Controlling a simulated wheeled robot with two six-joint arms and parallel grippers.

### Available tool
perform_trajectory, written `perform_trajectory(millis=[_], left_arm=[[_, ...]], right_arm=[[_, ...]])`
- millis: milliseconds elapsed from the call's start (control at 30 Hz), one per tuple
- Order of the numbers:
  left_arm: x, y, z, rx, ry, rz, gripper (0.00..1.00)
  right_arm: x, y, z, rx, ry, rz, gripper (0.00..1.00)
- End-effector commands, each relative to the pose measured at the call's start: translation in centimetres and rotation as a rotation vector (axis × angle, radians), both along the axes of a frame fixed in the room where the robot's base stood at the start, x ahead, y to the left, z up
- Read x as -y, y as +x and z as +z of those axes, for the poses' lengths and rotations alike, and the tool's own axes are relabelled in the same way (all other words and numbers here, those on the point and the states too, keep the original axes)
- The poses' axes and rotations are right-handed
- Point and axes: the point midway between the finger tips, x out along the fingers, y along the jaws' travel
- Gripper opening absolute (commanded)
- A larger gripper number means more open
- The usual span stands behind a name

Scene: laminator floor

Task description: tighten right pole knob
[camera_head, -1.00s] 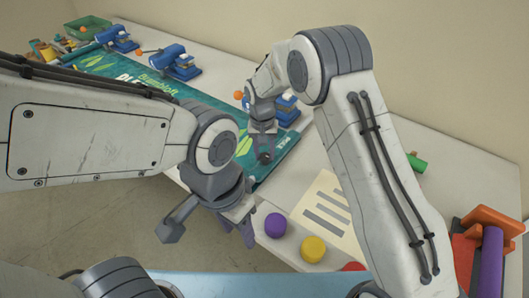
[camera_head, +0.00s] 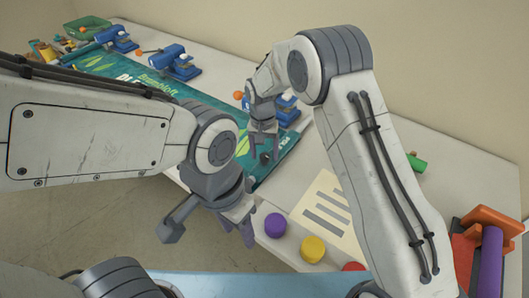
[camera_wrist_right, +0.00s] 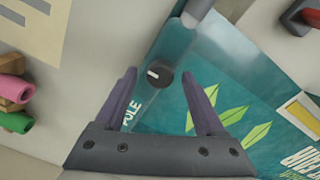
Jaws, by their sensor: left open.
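A small round black knob with a white mark (camera_wrist_right: 159,73) sits on the teal banner strip marked "POLE", near a grey end piece (camera_wrist_right: 196,10). In the head view the knob (camera_head: 264,158) is a small dark spot at the banner's near right end. My right gripper (camera_head: 264,150) is open and points down over it. In the right wrist view the fingers of that gripper (camera_wrist_right: 159,85) stand apart, one on each side of the knob in the picture. I cannot tell whether they touch it. My left gripper (camera_head: 245,228) is open and empty in front of the table edge.
Blue clamp devices (camera_head: 175,62) stand along the banner (camera_head: 110,72). Near the front edge are a purple disc (camera_head: 275,225), a yellow disc (camera_head: 313,249) and a striped sheet (camera_head: 322,212). An orange stand with a purple roll (camera_head: 490,262) is at the right.

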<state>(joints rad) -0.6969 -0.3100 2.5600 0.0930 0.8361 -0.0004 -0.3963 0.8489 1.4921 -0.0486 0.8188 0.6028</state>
Motion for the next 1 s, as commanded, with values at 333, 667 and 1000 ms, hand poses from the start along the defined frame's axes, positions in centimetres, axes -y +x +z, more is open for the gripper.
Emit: perform_trajectory(millis=[333,667,1000], left_arm=[[0.0,0.0,-0.4,0.0,0.0,0.0,0.5],[0.0,0.0,-1.4,0.0,0.0,0.0,0.5],[0.0,0.0,-1.6,0.0,0.0,0.0,0.5]], right_arm=[[-0.1,0.0,1.4,0.001,0.002,0.001,0.72],[-0.3,0.0,7.8,0.002,0.002,0.001,0.72],[-0.4,0.0,10.5,-0.002,-0.001,0.001,0.72]])
